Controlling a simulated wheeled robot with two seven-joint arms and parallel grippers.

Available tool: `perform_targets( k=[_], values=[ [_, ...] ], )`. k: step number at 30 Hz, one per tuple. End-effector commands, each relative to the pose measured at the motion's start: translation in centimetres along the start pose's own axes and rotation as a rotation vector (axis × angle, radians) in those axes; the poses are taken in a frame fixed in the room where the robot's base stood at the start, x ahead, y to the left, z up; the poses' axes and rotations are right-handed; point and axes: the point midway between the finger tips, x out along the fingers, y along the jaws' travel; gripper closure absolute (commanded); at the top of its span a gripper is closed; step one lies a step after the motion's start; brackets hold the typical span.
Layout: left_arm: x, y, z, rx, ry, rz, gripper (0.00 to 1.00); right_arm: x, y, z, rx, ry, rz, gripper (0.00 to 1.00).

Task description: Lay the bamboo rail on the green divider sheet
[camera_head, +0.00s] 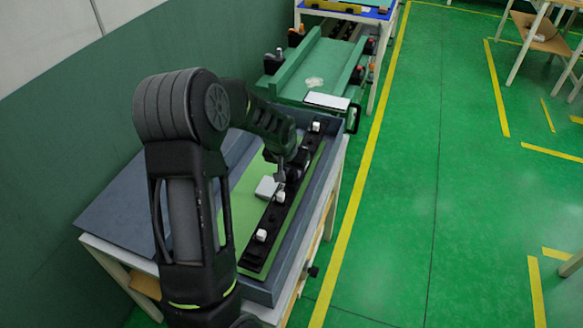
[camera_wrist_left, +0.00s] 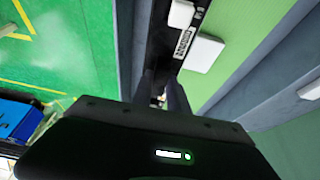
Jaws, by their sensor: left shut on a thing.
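The rail is a long black strip (camera_head: 271,217) with several white clips, not bamboo-coloured. It runs lengthwise along the right side of the green divider sheet (camera_head: 236,197) in the grey tray. In the left wrist view the rail (camera_wrist_left: 186,42) passes beside the sheet (camera_wrist_left: 236,18). My left gripper (camera_head: 281,177) is shut on the rail near its middle; its fingers (camera_wrist_left: 162,90) also show in the wrist view. I cannot tell whether the rail touches the sheet or is held just above it. My right gripper is not in view.
A white block (camera_head: 266,188) is beside the rail, over the sheet. The grey tray (camera_head: 317,193) has raised walls and stands on a pale table. A green conveyor-like fixture (camera_head: 316,66) stands behind it.

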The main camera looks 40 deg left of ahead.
Motion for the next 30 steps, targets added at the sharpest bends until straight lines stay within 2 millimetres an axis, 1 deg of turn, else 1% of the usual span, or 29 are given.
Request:
perform_targets(
  k=[4,8,21,25,30],
  values=[
    [0.1,0.0,0.0,0.0,0.001,0.0,1.0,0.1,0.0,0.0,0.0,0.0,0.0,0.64],
    [0.7,0.0,0.3,0.0,0.0,0.0,1.0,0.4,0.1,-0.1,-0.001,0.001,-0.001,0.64],
    [4.8,0.0,2.0,0.001,0.0,0.0,1.0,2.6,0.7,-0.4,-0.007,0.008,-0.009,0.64],
    [5.7,0.0,2.3,0.0,0.001,0.0,1.0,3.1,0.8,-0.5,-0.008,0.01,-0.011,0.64],
    [6.2,0.0,2.5,0.0,0.001,0.0,1.0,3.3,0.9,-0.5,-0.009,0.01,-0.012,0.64]
  ],
)
